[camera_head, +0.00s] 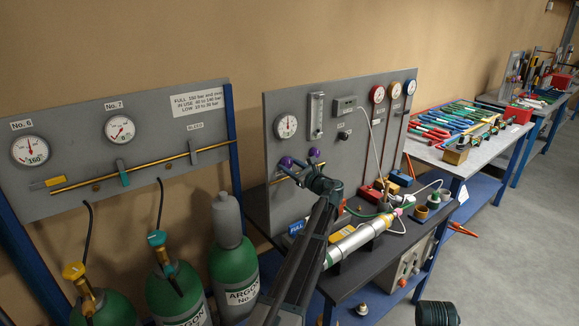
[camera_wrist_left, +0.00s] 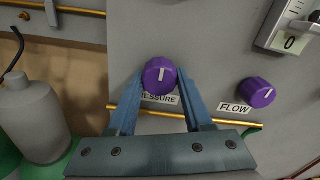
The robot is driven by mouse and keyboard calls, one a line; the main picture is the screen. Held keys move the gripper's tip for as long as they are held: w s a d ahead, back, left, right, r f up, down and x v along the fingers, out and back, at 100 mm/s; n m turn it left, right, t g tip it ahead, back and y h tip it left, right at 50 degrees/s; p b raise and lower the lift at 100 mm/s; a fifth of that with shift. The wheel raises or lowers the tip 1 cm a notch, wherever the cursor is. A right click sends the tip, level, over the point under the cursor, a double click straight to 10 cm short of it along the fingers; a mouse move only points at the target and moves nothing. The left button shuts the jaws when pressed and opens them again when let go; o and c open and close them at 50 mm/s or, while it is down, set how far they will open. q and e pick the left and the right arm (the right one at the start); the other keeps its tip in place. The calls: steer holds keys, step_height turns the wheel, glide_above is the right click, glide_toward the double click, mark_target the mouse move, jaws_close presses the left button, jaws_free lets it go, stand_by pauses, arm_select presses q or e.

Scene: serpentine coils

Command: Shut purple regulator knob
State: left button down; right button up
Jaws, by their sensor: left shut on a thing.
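A purple knob labelled PRESSURE (camera_wrist_left: 160,74) is on the grey panel in the left wrist view, its white mark pointing about straight up. My left gripper (camera_wrist_left: 158,88) has its two blue fingers on either side of this knob and is shut on it. In the head view the same knob (camera_head: 286,161) shows at the tip of my left gripper (camera_head: 290,169). A second purple knob, labelled FLOW (camera_wrist_left: 257,92), sits to the right, apart from the fingers; it also shows in the head view (camera_head: 314,152).
The grey panel (camera_head: 345,95) carries a gauge (camera_head: 286,126) above the knobs and red and orange-rimmed gauges at right. Green argon cylinders (camera_head: 234,276) stand to the left. A dark bench (camera_head: 375,270) below holds a metal tube (camera_head: 358,238) and cables.

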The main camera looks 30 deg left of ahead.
arm_select(q)
steer(key=shift+c, duration=1.5)
jaws_free()
steer(key=v, duration=1.4)
steer(key=shift+a+f, duration=0.1)
steer(key=shift+a, duration=0.05)
steer(key=x, duration=1.3)
steer(key=shift+w+a, duration=0.2)
steer(key=shift+a, duration=0.1)
steer(key=shift+d, duration=0.1)
